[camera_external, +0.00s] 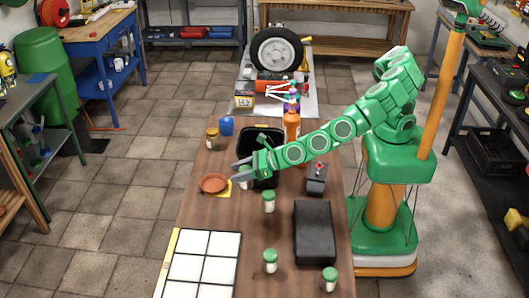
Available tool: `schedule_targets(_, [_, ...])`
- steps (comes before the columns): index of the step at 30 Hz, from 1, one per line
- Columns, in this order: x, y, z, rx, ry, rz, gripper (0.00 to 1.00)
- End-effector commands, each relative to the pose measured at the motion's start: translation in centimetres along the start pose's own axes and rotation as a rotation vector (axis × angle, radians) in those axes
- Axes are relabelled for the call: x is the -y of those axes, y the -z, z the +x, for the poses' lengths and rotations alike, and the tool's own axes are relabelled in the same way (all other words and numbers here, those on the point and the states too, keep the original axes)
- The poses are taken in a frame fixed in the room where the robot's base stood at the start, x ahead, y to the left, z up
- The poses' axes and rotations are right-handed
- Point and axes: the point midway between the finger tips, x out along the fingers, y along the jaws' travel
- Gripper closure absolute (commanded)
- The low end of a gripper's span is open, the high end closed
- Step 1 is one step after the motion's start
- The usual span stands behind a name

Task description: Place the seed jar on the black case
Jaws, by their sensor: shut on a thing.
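The black case (314,232) lies flat on the right side of the brown table, its top bare. My gripper (241,172) is above the table, pointing left, well behind and left of the case. It is shut on a small pale thing (243,184), mostly hidden by the fingers; I cannot tell whether this is the seed jar. Similar green-lidded jars stand upright: one (268,202) left of the case, one (270,261) at its front left, one (329,280) in front of it. I cannot read their contents.
A terracotta dish (213,183) is left of my gripper. A black bin (250,134), an orange bottle (291,128) and a small dark box with a red knob (316,180) stand near my arm. A white tiled panel (202,266) covers the front left. Bare tabletop surrounds the case's left side.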

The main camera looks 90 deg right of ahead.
Motion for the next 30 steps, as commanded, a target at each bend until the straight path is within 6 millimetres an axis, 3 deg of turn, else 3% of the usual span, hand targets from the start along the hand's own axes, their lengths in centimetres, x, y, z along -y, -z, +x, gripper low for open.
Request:
schedule_targets(14, [-4.2, 0.9, -5.8, 0.001, -0.013, -0.005, 0.83])
schedule_targets(30, [-8.3, 4.3, -13.4, 0.001, -0.048, -0.020, 0.83])
